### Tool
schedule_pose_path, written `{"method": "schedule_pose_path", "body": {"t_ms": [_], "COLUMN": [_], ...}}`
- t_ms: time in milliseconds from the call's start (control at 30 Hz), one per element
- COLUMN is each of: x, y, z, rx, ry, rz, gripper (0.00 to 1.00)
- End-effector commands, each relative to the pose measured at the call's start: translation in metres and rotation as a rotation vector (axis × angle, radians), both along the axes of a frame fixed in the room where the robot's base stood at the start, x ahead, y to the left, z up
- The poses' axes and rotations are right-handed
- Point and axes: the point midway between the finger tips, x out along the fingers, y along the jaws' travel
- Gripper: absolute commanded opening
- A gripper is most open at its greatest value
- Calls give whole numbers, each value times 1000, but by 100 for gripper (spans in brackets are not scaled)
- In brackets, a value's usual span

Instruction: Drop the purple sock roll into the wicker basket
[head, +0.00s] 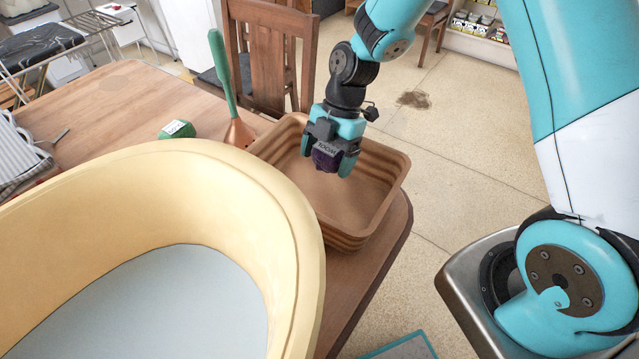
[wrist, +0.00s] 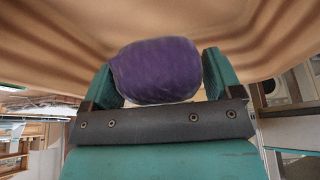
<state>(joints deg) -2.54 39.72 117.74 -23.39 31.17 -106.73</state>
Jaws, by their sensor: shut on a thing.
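The purple sock roll (wrist: 157,72) is held between the two fingers of my gripper (wrist: 160,82) in the wrist view. In the head view the sock roll (head: 325,157) shows as a small dark purple patch between the fingertips of my gripper (head: 334,162). The wicker basket (head: 388,205) is brown, with ribbed sides, and stands open at the table's right end. My gripper points down over the basket's opening, and the basket floor that shows looks empty. The basket (wrist: 60,35) also fills the upper part of the wrist view.
A large cream tub (head: 303,225) stands close to the basket's left side. Open floor lies to the right.

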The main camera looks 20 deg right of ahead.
Motion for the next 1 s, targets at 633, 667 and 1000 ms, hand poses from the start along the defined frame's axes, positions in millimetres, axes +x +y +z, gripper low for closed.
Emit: {"method": "schedule_pose_path", "body": {"t_ms": [633, 667, 1000], "x": [4, 4, 20], "y": [-4, -5, -33], "z": [11, 15, 92], "rx": [0, 0, 0], "ry": [-5, -5, -7], "rz": [-3, -3, -4], "gripper": [100, 100, 100]}}
